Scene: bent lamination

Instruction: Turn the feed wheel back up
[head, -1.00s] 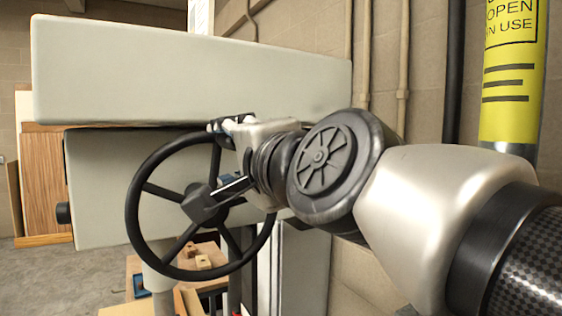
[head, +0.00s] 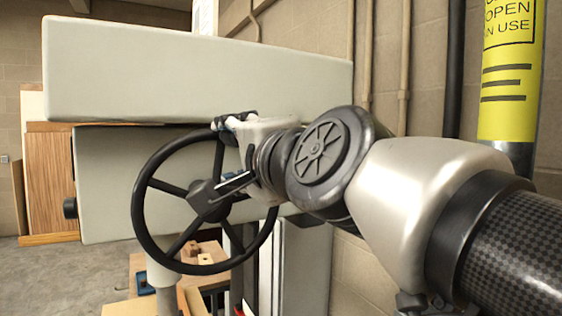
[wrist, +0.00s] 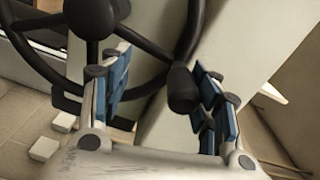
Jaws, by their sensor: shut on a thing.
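The feed wheel (head: 138,210) is a black ring with several spokes and a dark hub (head: 209,201), upright in front of a pale machine housing. It also shows in the wrist view (wrist: 40,62), with its hub at upper left. My gripper (wrist: 165,90) is at the wheel's upper right side, shut on the wheel, with its blue-padded fingers on either side of a dark rim part and a black knob-like end (wrist: 183,90). In the head view, my wrist hides the wheel's right rim and the exact contact.
The large pale upper housing (head: 190,75) overhangs the wheel closely. A wooden bench with blocks (head: 205,258) stands below. Pipes run up the block wall at right, near a yellow-labelled post (head: 512,75). Open floor (head: 40,270) lies at left.

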